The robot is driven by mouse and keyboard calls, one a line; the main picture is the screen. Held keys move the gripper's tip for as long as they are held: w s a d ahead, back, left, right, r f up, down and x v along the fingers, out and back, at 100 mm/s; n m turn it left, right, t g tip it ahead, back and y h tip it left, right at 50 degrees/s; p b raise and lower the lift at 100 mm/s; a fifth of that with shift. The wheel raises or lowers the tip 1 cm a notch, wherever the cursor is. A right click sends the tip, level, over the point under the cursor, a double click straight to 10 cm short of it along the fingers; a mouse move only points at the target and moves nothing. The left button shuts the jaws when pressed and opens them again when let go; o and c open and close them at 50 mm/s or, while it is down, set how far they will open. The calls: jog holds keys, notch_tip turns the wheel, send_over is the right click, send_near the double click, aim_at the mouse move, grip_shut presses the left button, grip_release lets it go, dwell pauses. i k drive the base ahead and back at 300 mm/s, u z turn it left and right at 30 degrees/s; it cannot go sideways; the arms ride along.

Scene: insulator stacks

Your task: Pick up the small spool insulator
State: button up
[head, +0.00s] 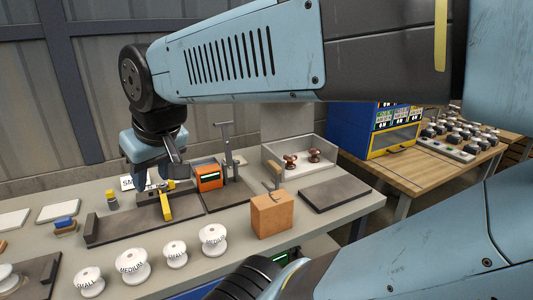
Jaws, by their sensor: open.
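A white spool insulator marked SMALL (176,254) stands upright on the grey bench near its front edge. A second white spool marked SMALL (90,283) stands further left in the same row. Two spools marked MEDIUM stand in the row too, one (132,266) between the small ones and one (212,239) at the right end. My gripper (166,178) is above the back of the bench, behind the row and apart from all the spools. It is open and small in the picture; its fingertips are hard to make out against the dark plate and yellow parts below.
An orange device (208,176) and an upright metal post (228,150) stand right of my gripper. A brown block (272,214) with a hook stands right of the spools. A pale tray (270,157) holds two reddish-brown insulators. A dark slab (334,194) lies in front of it.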

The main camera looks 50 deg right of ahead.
aim_at(314, 152)
jog(key=z, duration=0.6)
jog(key=i, duration=0.1)
jog(key=u, duration=1.45)
jog(key=k, duration=2.2)
jog(key=z, duration=1.65)
jog(key=i, duration=1)
